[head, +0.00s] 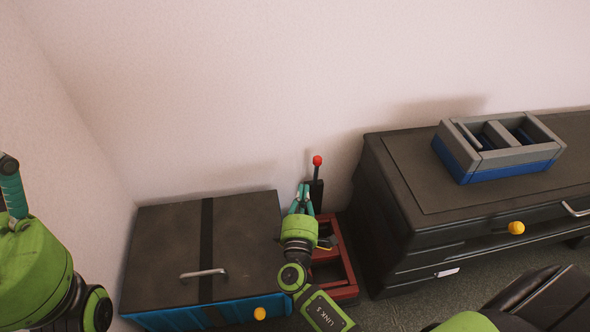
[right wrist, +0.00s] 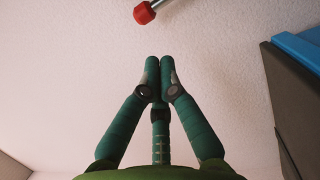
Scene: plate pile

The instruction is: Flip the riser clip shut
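A lever with a red ball end (head: 317,160) stands upright on a black shaft behind the dark red frame (head: 349,290); it looks like the riser clip, though its hinge is hidden. In the right wrist view the red ball (right wrist: 144,13) shows at the top, beyond my fingertips and slightly left. My right gripper (head: 302,190) is just left of the black shaft and below the ball. Its fingertips (right wrist: 159,60) are together with nothing between them, apart from the ball. My left gripper (head: 10,185) is cut off at the left edge, so its opening is unclear.
A low cabinet with blue sides (head: 165,250) stands left of the red frame. A dark chest (head: 410,200) stands close on the right, bearing a grey and blue divided box (head: 550,155). The wall is close behind. Yellow knobs stick out in front.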

